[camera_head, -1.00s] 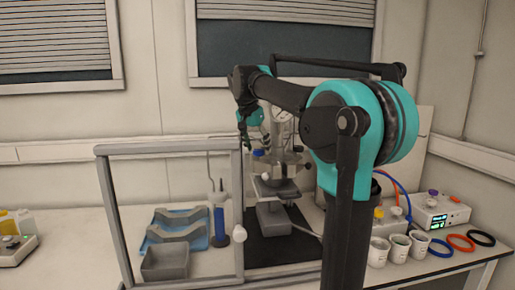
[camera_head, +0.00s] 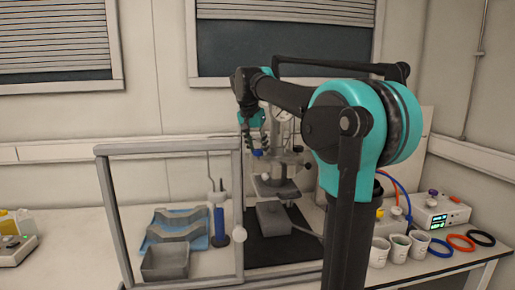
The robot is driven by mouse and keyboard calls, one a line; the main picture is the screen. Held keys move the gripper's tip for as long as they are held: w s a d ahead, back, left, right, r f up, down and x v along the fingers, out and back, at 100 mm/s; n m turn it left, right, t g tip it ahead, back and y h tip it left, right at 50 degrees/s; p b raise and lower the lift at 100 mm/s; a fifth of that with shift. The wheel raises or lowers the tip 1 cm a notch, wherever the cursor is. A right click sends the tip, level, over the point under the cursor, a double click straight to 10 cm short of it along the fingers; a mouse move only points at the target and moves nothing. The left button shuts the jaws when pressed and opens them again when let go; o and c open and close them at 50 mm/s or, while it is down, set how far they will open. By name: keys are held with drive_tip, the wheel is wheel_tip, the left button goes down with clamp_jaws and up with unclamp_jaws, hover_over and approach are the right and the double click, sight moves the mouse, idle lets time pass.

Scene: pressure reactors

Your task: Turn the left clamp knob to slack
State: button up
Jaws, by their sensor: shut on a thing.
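The reactor (camera_head: 280,187) stands on a dark mat behind the frame's right post, partly hidden by my arm. The left clamp knob (camera_head: 258,153) shows as a small blue spot at the left of the reactor head. My gripper (camera_head: 257,148) points down over it from above, with its dark fingers on either side. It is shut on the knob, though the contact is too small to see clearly. How far the knob is turned cannot be told.
A grey frame (camera_head: 240,200) stands at the front left of the reactor. Trays (camera_head: 165,262) and a blue cylinder (camera_head: 220,225) are behind it. Beakers (camera_head: 379,252), coloured rings (camera_head: 460,243) and a white control box (camera_head: 441,212) are at the right.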

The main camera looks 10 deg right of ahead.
drive_tip(key=n+y, duration=0.1)
drive_tip(key=n, duration=0.2)
drive_tip(key=shift+d+n+t, duration=0.1)
drive_tip(key=shift+n+t, duration=0.2)
drive_tip(key=shift+n, duration=0.1)
drive_tip(key=o, duration=1.2)
drive_tip(key=shift+c, duration=0.2)
drive_tip(key=v, duration=1.2)
drive_tip(key=shift+d, duration=0.15)
drive_tip(key=shift+s, duration=0.1)
